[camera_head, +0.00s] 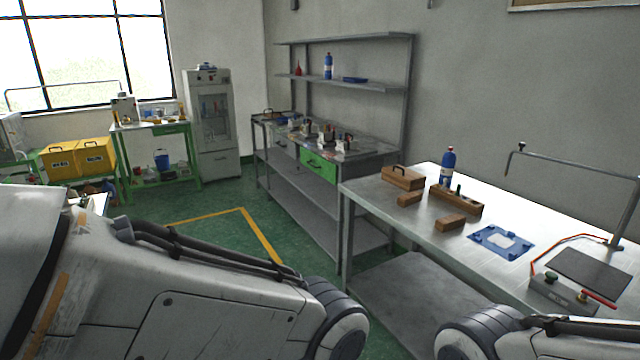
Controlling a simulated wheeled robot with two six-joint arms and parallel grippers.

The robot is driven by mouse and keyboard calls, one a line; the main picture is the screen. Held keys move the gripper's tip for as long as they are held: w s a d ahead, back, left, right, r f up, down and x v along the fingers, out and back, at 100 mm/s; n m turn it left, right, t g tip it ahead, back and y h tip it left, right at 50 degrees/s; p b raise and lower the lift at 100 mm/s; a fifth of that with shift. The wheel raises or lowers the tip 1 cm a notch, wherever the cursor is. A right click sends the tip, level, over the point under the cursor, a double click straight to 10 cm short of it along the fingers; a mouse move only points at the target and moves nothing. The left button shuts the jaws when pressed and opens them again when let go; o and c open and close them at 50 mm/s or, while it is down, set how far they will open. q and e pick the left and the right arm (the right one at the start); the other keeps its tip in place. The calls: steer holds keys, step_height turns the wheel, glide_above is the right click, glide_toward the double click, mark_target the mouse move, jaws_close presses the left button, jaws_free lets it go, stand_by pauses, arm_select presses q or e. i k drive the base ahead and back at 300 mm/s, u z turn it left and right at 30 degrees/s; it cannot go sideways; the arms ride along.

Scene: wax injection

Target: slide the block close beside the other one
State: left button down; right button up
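Two small brown blocks lie on the metal table (385,192) at the right. One block (410,199) is near the table's left end, in front of a wooden box with a handle. The other block (451,222) lies nearer and to the right, in front of a long wooden holder. A clear gap separates the two blocks. Parts of my two arms show at the bottom of the view, well short of the blocks. Neither gripper is in the picture.
Behind the blocks stand the handled wooden box (403,178), the long wooden holder (456,200) and a blue bottle (447,166). A blue frame (501,242) lies to the right, then a grey device (563,294) with a red handle and a dark plate (590,272).

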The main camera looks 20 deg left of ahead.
mark_target(406, 200)
steer(key=u, duration=0.6)
steer(key=i, duration=0.9)
steer(key=u, duration=0.45)
steer(key=i, duration=1.3)
steer(key=z, duration=0.4)
steer(key=i, duration=0.55)
steer(key=z, duration=1.3)
steer(key=i, duration=0.7)
steer(key=z, duration=0.8)
